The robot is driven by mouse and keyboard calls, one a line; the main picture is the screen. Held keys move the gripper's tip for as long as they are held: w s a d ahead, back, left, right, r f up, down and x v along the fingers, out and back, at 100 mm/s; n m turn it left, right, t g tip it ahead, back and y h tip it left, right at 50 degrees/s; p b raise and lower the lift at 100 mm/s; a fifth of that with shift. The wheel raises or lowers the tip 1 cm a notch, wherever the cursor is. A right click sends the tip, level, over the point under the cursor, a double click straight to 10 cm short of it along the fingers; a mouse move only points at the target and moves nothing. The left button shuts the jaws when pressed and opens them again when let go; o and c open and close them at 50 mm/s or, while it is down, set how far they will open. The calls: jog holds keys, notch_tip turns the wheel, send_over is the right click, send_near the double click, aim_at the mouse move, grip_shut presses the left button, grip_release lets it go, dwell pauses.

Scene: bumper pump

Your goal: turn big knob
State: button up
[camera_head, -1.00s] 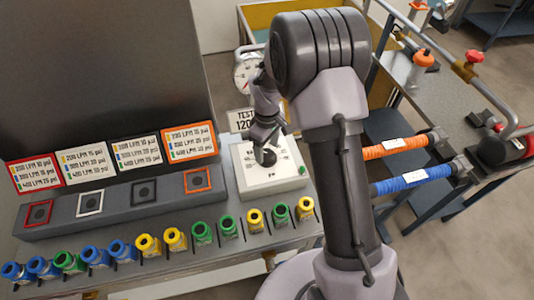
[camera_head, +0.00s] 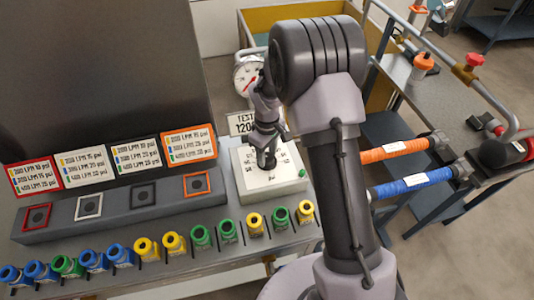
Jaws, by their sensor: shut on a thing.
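The big knob (camera_head: 269,161) is a dark round knob on the top face of a white box (camera_head: 257,187) with printed marks around it. My gripper (camera_head: 267,150) points down onto the knob and is shut on it, hiding most of it. A small green light or button (camera_head: 302,173) sits at the right of the box's face. A round gauge (camera_head: 247,76) with a red needle stands behind, partly hidden by my arm. A sign reading TEST 120 (camera_head: 241,122) stands at the back of the box, partly covered.
A row of blue, green and yellow nozzles (camera_head: 173,243) lines the bench front. A grey block (camera_head: 115,207) with framed sockets and label cards (camera_head: 136,154) is to the left. Orange (camera_head: 397,150) and blue (camera_head: 411,183) hoses lie right of my arm.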

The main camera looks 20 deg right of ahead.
jog(key=m, duration=0.3)
jog(key=shift+m+b, duration=0.3)
jog(key=m, duration=0.3)
jog(key=shift+m+b, duration=0.3)
jog(key=shift+b, duration=0.1)
jog(key=m, duration=0.3)
jog(key=shift+b, duration=0.4)
jog(key=shift+m+b, duration=0.4)
jog(key=shift+m, duration=1.6)
jog(key=o, duration=1.4)
jog(key=shift+c, duration=0.2)
